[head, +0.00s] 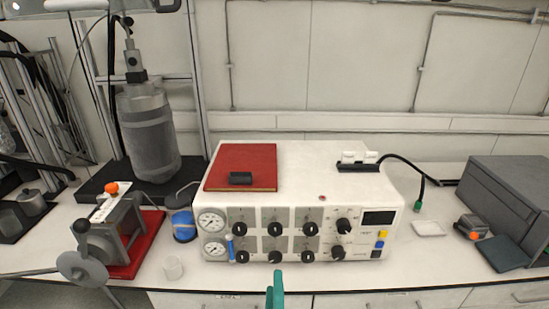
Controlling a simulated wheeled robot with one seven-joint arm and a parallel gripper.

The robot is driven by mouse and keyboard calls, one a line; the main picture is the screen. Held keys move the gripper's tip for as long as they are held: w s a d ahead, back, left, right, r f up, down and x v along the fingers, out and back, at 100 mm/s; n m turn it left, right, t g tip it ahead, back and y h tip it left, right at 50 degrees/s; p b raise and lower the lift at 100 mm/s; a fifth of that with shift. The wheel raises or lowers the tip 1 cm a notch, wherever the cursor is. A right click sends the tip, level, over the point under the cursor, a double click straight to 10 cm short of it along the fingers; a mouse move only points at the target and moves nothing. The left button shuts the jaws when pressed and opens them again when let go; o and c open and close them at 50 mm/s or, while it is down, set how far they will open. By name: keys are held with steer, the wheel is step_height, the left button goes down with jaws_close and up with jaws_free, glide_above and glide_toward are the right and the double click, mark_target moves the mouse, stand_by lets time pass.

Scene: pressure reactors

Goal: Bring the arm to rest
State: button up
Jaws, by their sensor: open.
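My gripper (275,289) shows at the bottom centre edge as a narrow teal tip in front of the bench. Only this small part of it is in view, and the rest of my arm is below the picture. It appears apart from the white control unit (312,205) behind it. Nothing is seen held in it. The control unit has gauges, several black knobs and a small dark display on its front.
A red book (248,158) lies on the control unit. A grey reactor vessel (148,135) hangs at left above a dark base. A dark grey box (510,195) stands right.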

steer(key=s+f+m+g, duration=0.1)
steer(key=s+f+m, duration=0.2)
steer(key=s, duration=0.6)
steer(key=s+f+m, duration=0.3)
steer(key=s+m, duration=0.1)
steer(key=s, duration=0.5)
steer(key=s+f+m+g, duration=0.1)
steer(key=s+f+m, duration=0.25)
steer(key=s, duration=0.55)
steer(key=s+r+m, duration=0.2)
steer(key=s+m, duration=0.2)
steer(key=s, duration=0.6)
steer(key=shift+s+r+g, duration=0.15)
steer(key=shift+s+g, duration=0.1)
steer(key=shift+g, duration=0.05)
